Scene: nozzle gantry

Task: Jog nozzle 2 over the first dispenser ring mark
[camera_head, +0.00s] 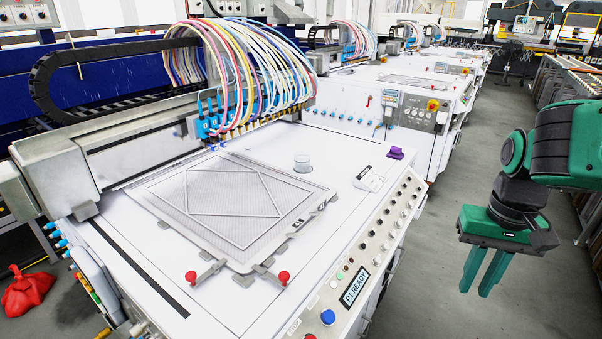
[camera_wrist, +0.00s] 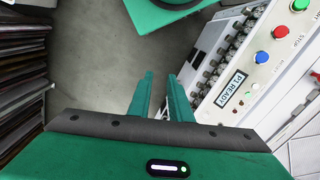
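The nozzle gantry head (camera_head: 235,122), with a row of blue fittings and many coloured hoses, sits above the back edge of the white machine bed (camera_head: 140,235). I cannot tell which nozzle is number 2. No ring mark can be made out clearly. The control panel (camera_head: 376,250) along the bed's right edge has knobs, a blue button (camera_head: 328,317) and a display (camera_head: 355,287) reading "P1 READY". The display also shows in the wrist view (camera_wrist: 231,89). My green gripper (camera_head: 482,272) is open and empty, pointing down over the floor, right of the panel and apart from it.
A framed mesh plate (camera_head: 235,205) lies on the bed, held near red-knobbed clamps (camera_head: 190,277). A small clear cup (camera_head: 302,163), a purple piece (camera_head: 395,153) and a white labelled box (camera_head: 369,179) stand behind it. The grey aisle floor (camera_head: 440,225) is free around my gripper.

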